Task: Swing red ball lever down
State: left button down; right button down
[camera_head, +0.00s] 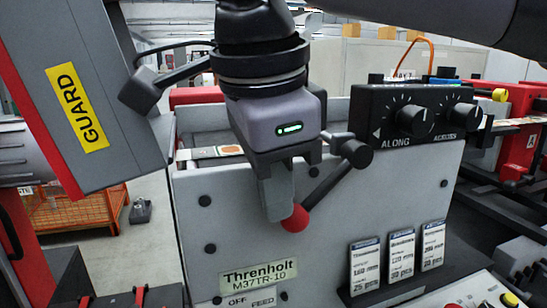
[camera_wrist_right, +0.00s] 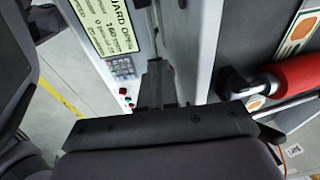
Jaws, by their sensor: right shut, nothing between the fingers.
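The lever is a dark rod (camera_head: 325,185) running down and left from a dark hub (camera_head: 357,152) on the grey front panel. Its red ball (camera_head: 295,218) sits at the lower-left end. My right gripper (camera_head: 279,210) is shut and empty, pointing down, with its fingertips right beside the ball's left side. I cannot tell whether they touch it. In the right wrist view the shut fingers (camera_wrist_right: 154,85) show in the middle, and I cannot make out the ball there. My left gripper is not in view.
A grey guard (camera_head: 85,95) with a yellow label stands at the left. A black knob box (camera_head: 415,112) is at the upper right of the panel. Several label cards (camera_head: 400,258) stand at its lower right. A red cylinder (camera_wrist_right: 295,75) shows in the right wrist view.

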aim_at(290, 220)
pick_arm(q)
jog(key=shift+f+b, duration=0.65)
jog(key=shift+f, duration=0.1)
pick_arm(e)
jog(key=shift+w+d+f, duration=0.1)
jog(key=shift+d+f, duration=0.15)
jog(key=shift+f, duration=0.35)
jog(key=shift+w+d+f, duration=0.1)
jog(key=shift+d+f, duration=0.15)
jog(key=shift+f, duration=0.3)
jog(key=shift+w+d+f, duration=0.1)
jog(key=shift+d+f, duration=0.15)
jog(key=shift+f, duration=0.35)
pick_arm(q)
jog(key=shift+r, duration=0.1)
